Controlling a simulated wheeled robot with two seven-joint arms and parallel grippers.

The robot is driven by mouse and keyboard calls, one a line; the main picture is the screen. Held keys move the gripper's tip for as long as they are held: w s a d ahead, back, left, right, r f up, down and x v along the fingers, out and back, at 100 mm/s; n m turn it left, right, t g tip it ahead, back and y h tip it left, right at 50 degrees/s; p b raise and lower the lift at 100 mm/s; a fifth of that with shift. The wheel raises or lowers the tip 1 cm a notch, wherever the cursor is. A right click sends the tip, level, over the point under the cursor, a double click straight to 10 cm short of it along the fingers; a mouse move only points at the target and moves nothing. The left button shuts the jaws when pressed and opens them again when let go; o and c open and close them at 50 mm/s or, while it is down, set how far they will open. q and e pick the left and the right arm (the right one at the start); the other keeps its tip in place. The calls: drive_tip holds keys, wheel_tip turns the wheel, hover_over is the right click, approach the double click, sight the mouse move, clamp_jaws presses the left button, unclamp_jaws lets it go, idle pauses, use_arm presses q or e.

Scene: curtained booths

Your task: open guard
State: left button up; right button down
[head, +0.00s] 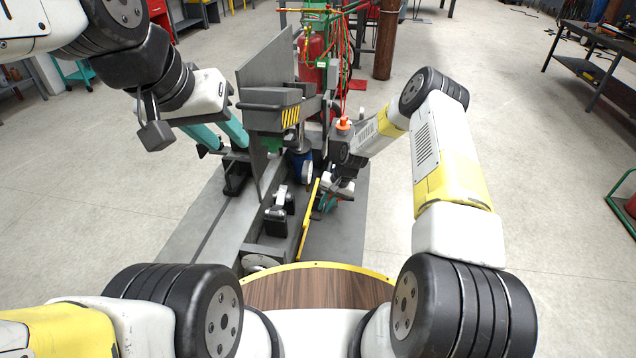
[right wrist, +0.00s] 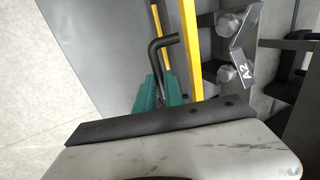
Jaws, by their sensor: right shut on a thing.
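The guard (head: 307,222) appears to be the narrow yellow-edged panel low on the right side of the grey machine, seen nearly edge-on in the head view. Its yellow edge (right wrist: 192,50) also shows in the right wrist view, beside a black bent handle (right wrist: 158,44). My right gripper (head: 329,203) is at the guard's right side. Its teal fingers (right wrist: 162,95) are shut on the handle, with the grip partly hidden behind my wrist. My left gripper (head: 222,136) is at the machine's left, beside the tall grey plate, with its teal fingers apart and nothing visible between them.
The machine has a block with yellow-black stripes (head: 290,117) and a tall grey plate (head: 262,80). A bracket marked A2 (right wrist: 242,66) is near the guard. A red cylinder (head: 313,62) stands behind. Open floor lies right; a dark workbench (head: 590,50) stands far right.

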drive_tip(key=d+f+y, duration=0.1)
drive_tip(key=d+f, duration=0.2)
drive_tip(key=s+d+f+y, duration=0.1)
drive_tip(key=d+f+y, duration=0.1)
drive_tip(key=d+f, duration=0.1)
drive_tip(key=s+d+f+t+y, duration=0.1)
drive_tip(key=d+f+y, duration=0.1)
drive_tip(key=d+f, duration=0.2)
drive_tip(key=shift+s+d+f, duration=0.1)
drive_tip(key=shift+d, duration=0.3)
drive_tip(key=shift+d+f, duration=0.1)
drive_tip(key=shift+f, duration=0.25)
drive_tip(key=shift+s+d+f, duration=0.1)
drive_tip(key=shift+d+f, duration=0.1)
drive_tip(key=shift+f, duration=0.3)
drive_tip(key=shift+d+f, duration=0.2)
drive_tip(key=shift+f, duration=0.35)
drive_tip(key=c, duration=1.5)
unclamp_jaws()
drive_tip(key=shift+o, duration=0.2)
